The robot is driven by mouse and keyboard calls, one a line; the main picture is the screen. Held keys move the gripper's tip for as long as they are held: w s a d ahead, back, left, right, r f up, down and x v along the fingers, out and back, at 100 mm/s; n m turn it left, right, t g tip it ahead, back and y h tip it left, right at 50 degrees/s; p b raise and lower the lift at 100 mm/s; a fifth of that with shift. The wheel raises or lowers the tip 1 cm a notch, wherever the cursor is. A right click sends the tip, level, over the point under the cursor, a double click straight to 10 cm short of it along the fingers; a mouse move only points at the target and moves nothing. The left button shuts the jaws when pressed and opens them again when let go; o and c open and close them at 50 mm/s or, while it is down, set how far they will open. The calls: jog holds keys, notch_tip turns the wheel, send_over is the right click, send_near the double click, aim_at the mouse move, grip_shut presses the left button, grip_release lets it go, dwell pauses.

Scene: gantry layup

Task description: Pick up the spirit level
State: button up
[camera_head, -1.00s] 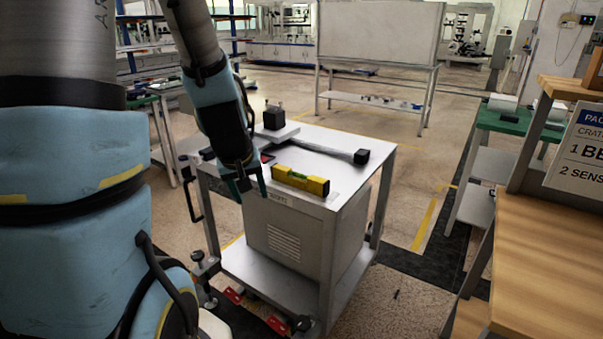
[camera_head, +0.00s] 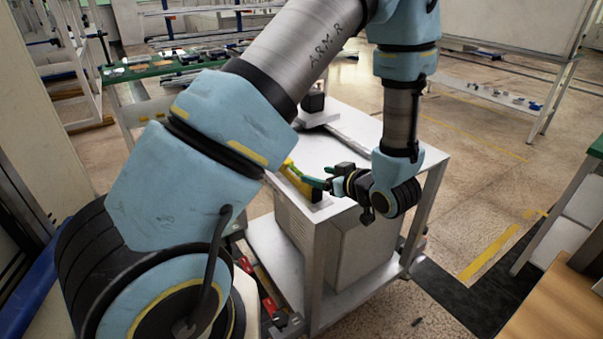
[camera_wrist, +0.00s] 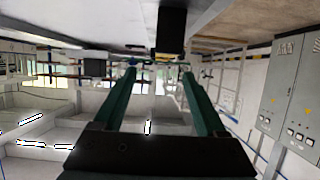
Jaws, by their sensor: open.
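The yellow spirit level (camera_head: 308,191) lies near the front edge of the grey metal cart's top (camera_head: 345,150). My forearm hides part of it in the head view. My gripper (camera_head: 308,177) reaches in from the right, roughly level, with its green fingers at the spirit level. I cannot tell whether they touch it. In the wrist view my gripper (camera_wrist: 158,72) has its two green fingers spread apart, with nothing visible held between them.
A black block (camera_head: 313,101) stands farther back on the cart, beside a grey bar (camera_head: 345,136). A green-topped bench with parts (camera_head: 190,66) stands at the back left. A wooden table (camera_head: 545,310) is at the front right.

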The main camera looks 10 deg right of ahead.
aim_at(300, 171)
jog(key=p+x, duration=0.1)
jog(key=x, duration=0.4)
jog(key=p+x, duration=0.1)
jog(key=x, duration=0.1)
jog(key=p+x, duration=0.1)
jog(key=x, duration=0.1)
jog(key=shift+a+f, duration=0.15)
jog(key=shift+a, duration=0.3)
jog(key=shift+w+a+f, duration=0.1)
jog(key=shift+w+f, duration=0.15)
jog(key=shift+w, duration=0.05)
grip_shut()
